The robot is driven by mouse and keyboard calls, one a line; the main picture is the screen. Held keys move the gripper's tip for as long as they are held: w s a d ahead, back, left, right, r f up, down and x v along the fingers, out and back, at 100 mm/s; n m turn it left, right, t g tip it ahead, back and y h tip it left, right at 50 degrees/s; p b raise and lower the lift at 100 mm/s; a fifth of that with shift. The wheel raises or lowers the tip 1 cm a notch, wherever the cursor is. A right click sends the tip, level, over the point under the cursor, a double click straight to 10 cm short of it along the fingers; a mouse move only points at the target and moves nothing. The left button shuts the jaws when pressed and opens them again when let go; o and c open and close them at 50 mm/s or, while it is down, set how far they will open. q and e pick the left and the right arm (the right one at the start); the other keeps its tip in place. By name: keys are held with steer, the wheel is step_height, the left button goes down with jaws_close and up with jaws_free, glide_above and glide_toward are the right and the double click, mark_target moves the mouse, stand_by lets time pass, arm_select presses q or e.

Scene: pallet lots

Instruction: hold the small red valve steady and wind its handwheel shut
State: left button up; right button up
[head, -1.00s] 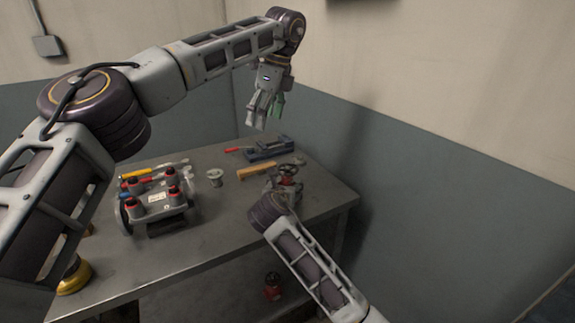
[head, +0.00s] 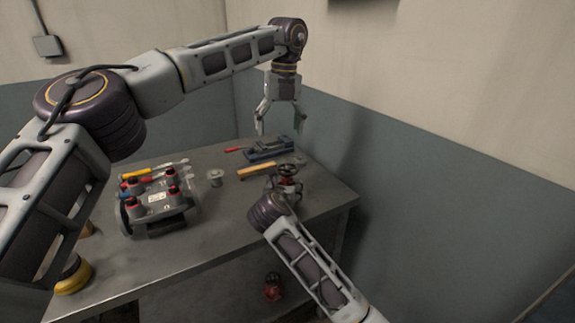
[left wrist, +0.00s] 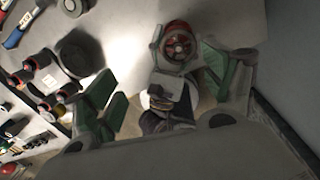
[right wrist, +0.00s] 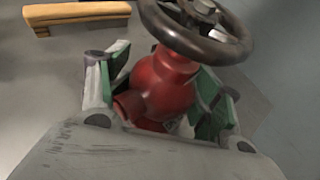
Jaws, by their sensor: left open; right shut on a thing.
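The small red valve (right wrist: 165,85) stands upright at the bench's right end, its dark-rimmed handwheel (right wrist: 200,38) on top. In the head view the handwheel (head: 287,170) shows just beyond my right wrist. My right gripper (right wrist: 163,98) is shut on the valve body, a finger on either side below the wheel. My left gripper (head: 281,128) is open and empty, pointing down well above the bench. The lower valve body is partly hidden by my right gripper.
A wooden-handled tool (head: 256,171) lies left of the valve, and a blue-grey vise (head: 268,149) stands behind. A caddy with red-topped parts (head: 155,205) and a grey flanged piece (head: 215,178) are farther left. Another red valve (head: 272,286) sits below the bench top. A wall closes the right side.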

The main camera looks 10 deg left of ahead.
mark_target(287, 168)
arm_select(q)
steer(key=m, duration=0.3)
steer(key=d+m, duration=0.1)
steer(key=m, duration=0.3)
steer(key=d+m+h, duration=0.1)
steer(key=m, duration=0.2)
steer(key=shift+w+d+f+m, duration=0.1)
steer(key=shift+d+m, duration=0.05)
steer(key=shift+m, duration=0.15)
steer(key=shift+f, duration=0.1)
stand_by(0.3)
steer(key=shift+f, duration=5.9)
